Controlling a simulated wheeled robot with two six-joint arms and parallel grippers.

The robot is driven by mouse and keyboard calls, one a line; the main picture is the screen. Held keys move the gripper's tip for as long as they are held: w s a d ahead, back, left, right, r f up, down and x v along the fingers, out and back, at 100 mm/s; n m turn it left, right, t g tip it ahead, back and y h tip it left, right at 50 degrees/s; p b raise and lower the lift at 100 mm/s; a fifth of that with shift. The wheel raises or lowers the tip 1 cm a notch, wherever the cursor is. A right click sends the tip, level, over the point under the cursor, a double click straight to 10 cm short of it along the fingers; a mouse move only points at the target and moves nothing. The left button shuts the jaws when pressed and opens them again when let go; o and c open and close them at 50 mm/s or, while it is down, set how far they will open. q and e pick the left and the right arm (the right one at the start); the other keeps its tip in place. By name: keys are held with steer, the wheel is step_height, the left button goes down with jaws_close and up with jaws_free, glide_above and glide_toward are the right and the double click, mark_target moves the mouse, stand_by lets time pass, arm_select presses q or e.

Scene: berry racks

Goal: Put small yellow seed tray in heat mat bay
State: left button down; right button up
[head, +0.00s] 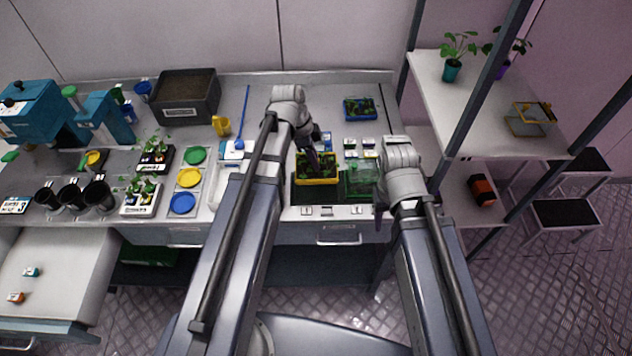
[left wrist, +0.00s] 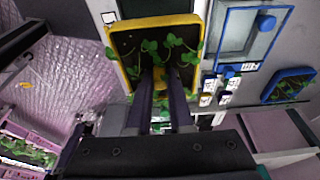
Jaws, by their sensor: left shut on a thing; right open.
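The small yellow seed tray (head: 317,181), with dark soil and green seedlings, is in the middle of the bench in the head view. It also shows in the left wrist view (left wrist: 116,60), tilted in that picture. My left gripper (head: 309,157) is shut on its rim; its dark fingers (left wrist: 160,100) meet the yellow wall in the left wrist view. A dark mat area (head: 303,197), likely the heat mat bay, shows just below and in front of the tray. Whether the tray touches it I cannot tell. My right gripper (head: 379,212) is open, mostly hidden by its arm, near the bench's front edge.
A green tray (head: 360,190) is immediately right of the yellow tray. A blue seed tray (head: 360,108) lies farther back. A white tray (head: 226,197) is left of the mat. A shelf rack (head: 485,100) stands at right.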

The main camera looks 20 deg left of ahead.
mark_target(303, 167)
arm_select(q)
steer(key=shift+f+b, duration=3.4)
steer(key=shift+f, duration=0.6)
steer(key=shift+f, duration=0.2)
steer(key=c, duration=0.8)
jaws_free()
steer(key=shift+r, duration=0.25)
steer(key=p+v, duration=1.1)
steer(key=v, duration=0.1)
steer(key=shift+p, duration=0.35)
steer(key=s+d+n+y, duration=0.1)
steer(key=s+d+n, duration=0.2)
steer(key=s+d, duration=0.1)
steer(key=s+d+n+y, duration=0.1)
steer(key=s+d+n, duration=0.3)
steer(key=s+d, duration=0.1)
steer(key=s+d+n+g+y, duration=0.1)
steer(key=s+d+n+y, duration=0.1)
steer(key=s+d+n, duration=0.2)
steer(key=shift+s+d+f, duration=0.25)
steer(key=shift+f, duration=0.15)
